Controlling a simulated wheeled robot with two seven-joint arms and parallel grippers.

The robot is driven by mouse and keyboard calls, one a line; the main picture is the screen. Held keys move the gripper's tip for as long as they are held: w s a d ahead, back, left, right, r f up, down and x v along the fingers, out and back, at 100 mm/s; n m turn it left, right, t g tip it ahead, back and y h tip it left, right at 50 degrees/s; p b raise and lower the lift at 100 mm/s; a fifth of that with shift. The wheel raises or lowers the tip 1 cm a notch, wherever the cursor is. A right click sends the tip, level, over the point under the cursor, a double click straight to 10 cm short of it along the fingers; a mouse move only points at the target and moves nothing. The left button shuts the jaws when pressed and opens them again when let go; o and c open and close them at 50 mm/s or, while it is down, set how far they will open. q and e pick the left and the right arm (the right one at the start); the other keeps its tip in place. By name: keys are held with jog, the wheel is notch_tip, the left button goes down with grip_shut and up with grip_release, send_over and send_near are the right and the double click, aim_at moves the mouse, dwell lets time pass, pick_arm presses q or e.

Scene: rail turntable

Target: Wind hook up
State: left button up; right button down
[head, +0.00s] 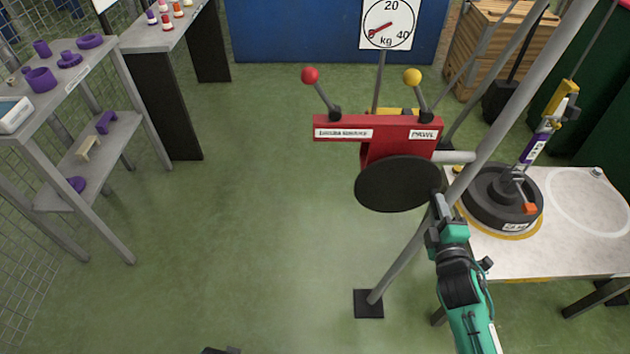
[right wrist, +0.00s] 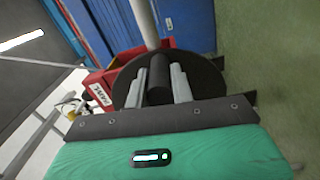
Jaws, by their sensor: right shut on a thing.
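A red winch (head: 377,131) with a red-knobbed lever (head: 311,76) and a yellow-knobbed lever (head: 413,77) is mounted on a grey slanted pole. Its black round wheel (head: 393,184) faces me. My right gripper (head: 438,205) is at the wheel's right edge. In the right wrist view its fingers are shut on a black cylindrical handle (right wrist: 159,82) in front of the wheel (right wrist: 207,83). A yellow hook block (head: 562,96) hangs at the right above a black round weight (head: 486,199), with a purple and white link (head: 536,146) between them. My left gripper is not seen.
The weight stands on a pale table (head: 558,250) at the right. A dial scale (head: 389,22) marked kg is behind the winch. Grey shelves with purple parts stand at the left. Wooden crates (head: 490,45) are at the back right. The green floor between is clear.

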jog(key=shift+a+f, duration=0.1)
jog(key=shift+f, duration=0.4)
jog(key=shift+a+f+m, duration=0.2)
jog(key=shift+f+m, duration=0.55)
jog(key=shift+m, duration=0.45)
jog(key=shift+a+f+m, duration=0.2)
jog(key=shift+f+m, duration=0.3)
jog(key=shift+m, duration=0.3)
jog(key=shift+a+f+m, duration=0.25)
jog(key=shift+f+m, duration=0.15)
jog(key=shift+m, duration=0.2)
jog(key=shift+a+f+m, duration=0.6)
jog(key=shift+f+m, duration=0.1)
jog(key=shift+m, duration=0.5)
